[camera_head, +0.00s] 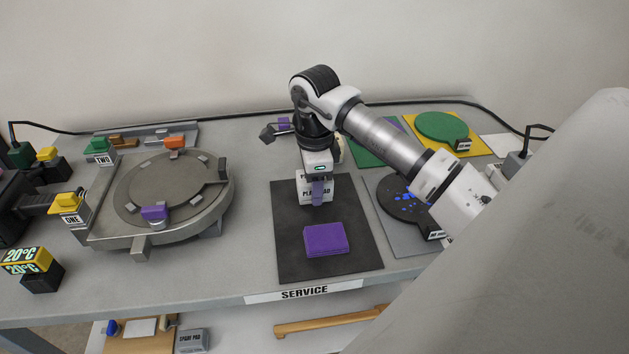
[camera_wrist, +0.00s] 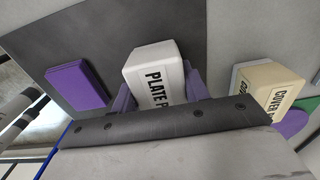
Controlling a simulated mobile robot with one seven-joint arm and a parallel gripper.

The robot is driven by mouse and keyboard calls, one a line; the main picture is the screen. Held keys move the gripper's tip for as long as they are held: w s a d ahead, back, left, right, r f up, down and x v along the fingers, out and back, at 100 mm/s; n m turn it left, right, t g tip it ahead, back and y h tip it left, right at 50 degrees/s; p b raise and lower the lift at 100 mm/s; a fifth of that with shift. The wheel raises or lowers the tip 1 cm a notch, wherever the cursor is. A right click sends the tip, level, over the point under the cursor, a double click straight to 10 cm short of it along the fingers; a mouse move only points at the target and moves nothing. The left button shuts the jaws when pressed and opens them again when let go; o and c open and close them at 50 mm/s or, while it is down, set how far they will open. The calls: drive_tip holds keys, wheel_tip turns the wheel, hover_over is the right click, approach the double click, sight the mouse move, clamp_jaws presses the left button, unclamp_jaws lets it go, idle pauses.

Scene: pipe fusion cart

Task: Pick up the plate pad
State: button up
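The plate pad is a white block (camera_wrist: 153,76) with black lettering. In the head view the plate pad (camera_head: 304,188) is at the back of the dark mat (camera_head: 289,248), partly hidden by my gripper.
A purple pad (camera_head: 326,239) lies nearer the front on the mat. A cream cover block (camera_wrist: 270,88) stands to the right in the wrist view. A round metal fixture (camera_head: 150,240) is at left. A dark disc (camera_head: 402,199) and green disc (camera_head: 441,126) are at right.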

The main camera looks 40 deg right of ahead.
drive_tip(key=c, duration=0.4)
drive_tip(key=shift+r, duration=0.1)
wheel_tip(320, 180, up, 20)
drive_tip(key=b, duration=0.1)
